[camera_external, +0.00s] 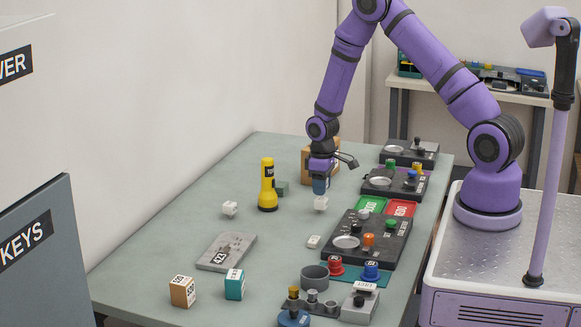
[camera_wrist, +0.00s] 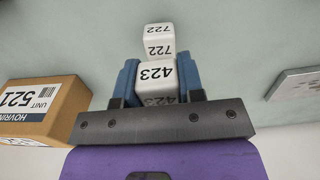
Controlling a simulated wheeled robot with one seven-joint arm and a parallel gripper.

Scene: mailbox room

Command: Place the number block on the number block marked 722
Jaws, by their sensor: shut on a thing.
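My gripper (camera_external: 320,188) is shut on a white number block (camera_external: 321,204) marked 423. In the wrist view, the blue fingers of my gripper (camera_wrist: 158,82) sit on both sides of this block (camera_wrist: 156,74). The white block marked 722 (camera_wrist: 158,43) shows just beyond it in the wrist view, apart in space. How high the held block is above the table is hard to tell.
A cardboard box marked 521 (camera_wrist: 42,108) stands near my gripper. A grey plate (camera_external: 227,251) lies nearer the camera. Another small white piece (camera_external: 314,241) lies by the control panels.

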